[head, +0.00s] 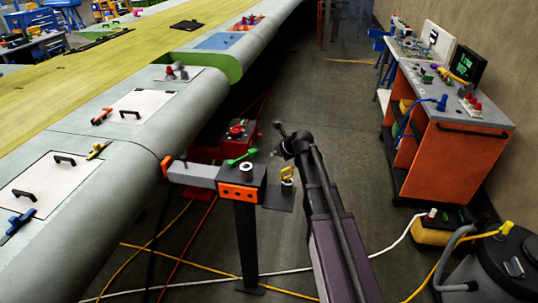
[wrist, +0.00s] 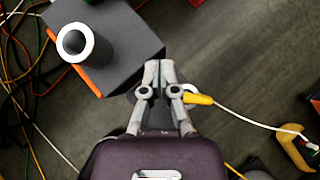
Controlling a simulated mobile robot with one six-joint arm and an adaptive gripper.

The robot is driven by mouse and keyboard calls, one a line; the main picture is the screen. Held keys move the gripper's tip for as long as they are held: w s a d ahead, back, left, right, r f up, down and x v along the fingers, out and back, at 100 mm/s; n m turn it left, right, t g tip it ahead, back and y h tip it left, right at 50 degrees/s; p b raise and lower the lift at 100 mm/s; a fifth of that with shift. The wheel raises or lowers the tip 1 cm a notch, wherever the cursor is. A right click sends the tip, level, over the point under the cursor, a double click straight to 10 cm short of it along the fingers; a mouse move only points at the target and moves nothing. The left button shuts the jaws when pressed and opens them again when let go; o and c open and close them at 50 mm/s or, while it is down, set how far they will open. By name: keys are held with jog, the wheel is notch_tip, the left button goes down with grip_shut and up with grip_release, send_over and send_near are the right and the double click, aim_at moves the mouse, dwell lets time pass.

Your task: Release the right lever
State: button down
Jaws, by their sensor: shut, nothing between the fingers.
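A jig post carries a dark block (head: 240,190) with an orange face, and a pale ring-topped cylinder (head: 245,166) stands on it. A green lever (head: 241,157) lies at the block's back. A yellow-handled piece (head: 287,174), possibly the right lever, stands over a small dark plate right of the block. My gripper's fingers are shut and empty. They are right of the block; I cannot tell whether they touch the yellow piece.
The pale wing (head: 200,100) fills the left, and a grey arm (head: 195,174) joins the block to its edge. An orange workbench (head: 450,160) stands at the right, a dark drum (head: 500,265) at lower right. Cables cross the floor.

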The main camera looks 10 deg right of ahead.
aim_at(254, 154)
jog(key=w+a+r+b+x, duration=0.1)
jog(key=b+x, duration=0.5)
jog(key=x, duration=0.6)
jog(key=shift+w+r+b, duration=0.3)
jog(key=shift+w+r, duration=0.05)
jog(key=shift+w, duration=0.15)
jog(key=shift+w+a, duration=0.2)
jog(key=shift+a, duration=0.25)
